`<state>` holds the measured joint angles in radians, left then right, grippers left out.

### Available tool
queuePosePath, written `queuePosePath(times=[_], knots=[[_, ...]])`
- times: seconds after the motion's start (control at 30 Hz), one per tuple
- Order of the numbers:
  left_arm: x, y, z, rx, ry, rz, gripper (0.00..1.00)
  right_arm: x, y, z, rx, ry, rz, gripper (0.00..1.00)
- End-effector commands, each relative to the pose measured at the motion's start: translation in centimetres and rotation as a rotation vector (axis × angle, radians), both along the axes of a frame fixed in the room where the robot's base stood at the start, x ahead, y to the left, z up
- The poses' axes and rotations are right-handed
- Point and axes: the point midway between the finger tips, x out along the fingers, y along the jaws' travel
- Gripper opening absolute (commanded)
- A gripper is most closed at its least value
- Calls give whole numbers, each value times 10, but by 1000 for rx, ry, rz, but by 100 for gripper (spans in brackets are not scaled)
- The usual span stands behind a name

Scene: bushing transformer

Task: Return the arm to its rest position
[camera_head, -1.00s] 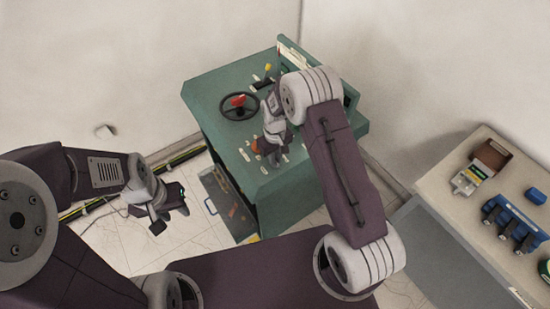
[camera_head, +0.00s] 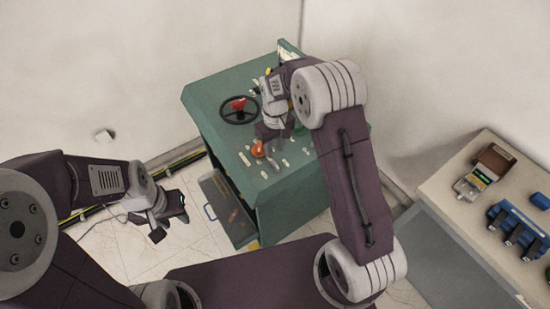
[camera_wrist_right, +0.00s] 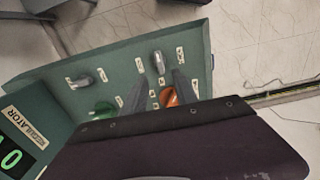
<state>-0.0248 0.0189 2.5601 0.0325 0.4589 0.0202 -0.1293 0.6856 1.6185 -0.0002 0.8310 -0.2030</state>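My right arm reaches over the green control console (camera_head: 225,90). My right gripper (camera_head: 272,138) hangs above its top panel, beside the orange knob (camera_head: 257,149). In the right wrist view, two grey fingers of my right gripper (camera_wrist_right: 158,80) stand apart with nothing held between them. The orange knob (camera_wrist_right: 170,97) shows close to the right finger there, and I cannot tell whether they touch. My left gripper (camera_head: 172,224) is at the left over the floor, with its dark fingers apart and empty.
A black handwheel with a red centre (camera_head: 238,108) sits on the console. A drawer (camera_head: 226,203) stands open at its front left. The wall is behind.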

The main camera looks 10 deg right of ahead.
Motion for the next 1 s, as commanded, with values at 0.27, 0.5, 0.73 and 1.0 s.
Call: queuePosePath(times=[0.27,0.5,0.73,1.0], knots=[[0,0,-2,0,0,0,36,0,0,11,0,0,0,35],[0,0,-2,0,0,0,36,0,0,11,0,0,0,35],[0,0,-14,0,0,0,36,7,-9,32,8,-68,-23,35],[0,0,-40,0,0,0,36,-110,-40,34,24,-97,-171,35]])
